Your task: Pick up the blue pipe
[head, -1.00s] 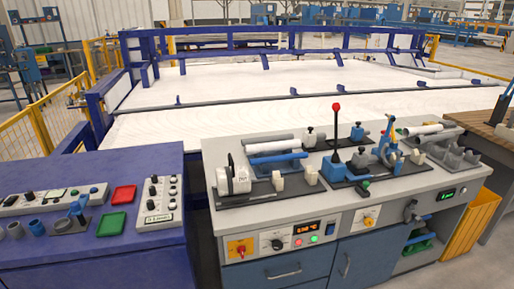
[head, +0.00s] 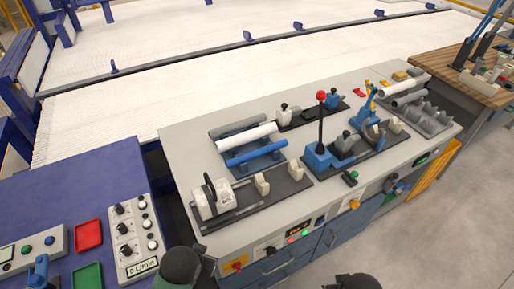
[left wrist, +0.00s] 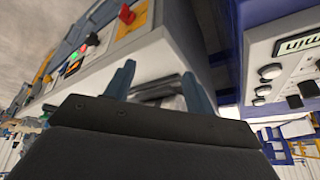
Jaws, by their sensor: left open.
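My right gripper is not seen.
A white machine (head: 212,199) stands in front of the pipes. A tall lever with a red knob (head: 321,97) rises to their right. A blue console (head: 60,205) with red and green trays is at the left.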

